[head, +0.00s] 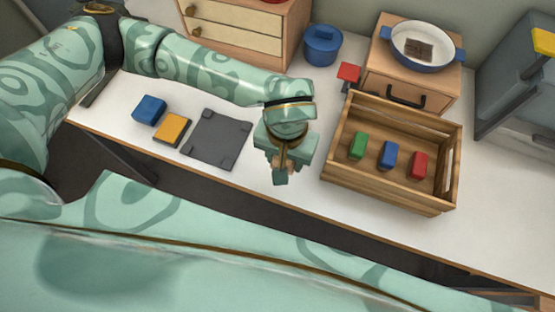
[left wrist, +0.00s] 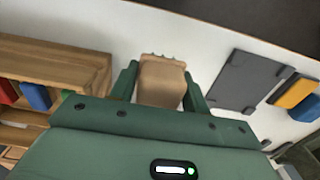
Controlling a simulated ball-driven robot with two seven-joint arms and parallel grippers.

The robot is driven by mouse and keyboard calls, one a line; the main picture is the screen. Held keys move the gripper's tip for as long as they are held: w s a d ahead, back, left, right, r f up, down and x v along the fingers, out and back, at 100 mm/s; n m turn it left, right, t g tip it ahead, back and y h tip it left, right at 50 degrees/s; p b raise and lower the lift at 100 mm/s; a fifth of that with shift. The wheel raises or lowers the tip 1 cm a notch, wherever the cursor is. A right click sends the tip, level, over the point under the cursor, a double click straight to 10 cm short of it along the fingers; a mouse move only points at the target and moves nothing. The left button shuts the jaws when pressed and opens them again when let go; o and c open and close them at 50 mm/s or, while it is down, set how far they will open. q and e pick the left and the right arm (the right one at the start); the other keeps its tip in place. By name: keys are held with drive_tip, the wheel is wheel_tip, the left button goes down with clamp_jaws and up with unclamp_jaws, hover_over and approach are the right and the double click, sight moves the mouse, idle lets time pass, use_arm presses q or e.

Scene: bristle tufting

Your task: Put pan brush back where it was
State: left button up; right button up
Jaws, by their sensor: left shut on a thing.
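My left gripper (head: 281,172) is above the front edge of the white counter, between the dark grey plate and the wooden crate. In the left wrist view, it is shut on a tan wooden block-shaped piece (left wrist: 162,84) with small dark tufts along its far end, which looks like the pan brush. The brush is mostly hidden by the gripper in the head view. A white pan (head: 427,45) with blue handles stands on a small wooden cabinet (head: 380,75) at the back right, with a dark brown patch inside it. My right gripper is not in view.
The wooden crate (head: 378,193) holds a green, a blue and a red block. The dark grey plate (head: 218,139), a yellow-topped block (head: 172,128) and a blue block (head: 149,109) lie left. A blue pot (head: 322,47) and a red-topped item (head: 348,73) stand behind.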

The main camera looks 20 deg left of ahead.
sight(277, 164)
use_arm(q)
drive_tip(key=shift+w+a+f, duration=0.25)
drive_tip(key=shift+a+f, duration=0.4)
drive_tip(key=shift+f, duration=0.25)
drive_tip(key=shift+w+a+f, duration=0.1)
drive_tip(key=shift+a+f, duration=0.1)
drive_tip(key=shift+f, duration=0.05)
drive_tip(key=f, duration=0.1)
drive_tip(key=f+b, duration=0.1)
drive_tip(key=f, duration=0.1)
drive_tip(key=shift+a+f+b, duration=0.2)
drive_tip(key=shift+f+b, duration=0.1)
drive_tip(key=shift+w+r, duration=0.1)
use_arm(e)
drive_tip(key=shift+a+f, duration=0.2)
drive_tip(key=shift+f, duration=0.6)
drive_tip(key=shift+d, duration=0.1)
use_arm(q)
drive_tip(key=o, duration=0.9)
drive_tip(key=shift+o, duration=0.2)
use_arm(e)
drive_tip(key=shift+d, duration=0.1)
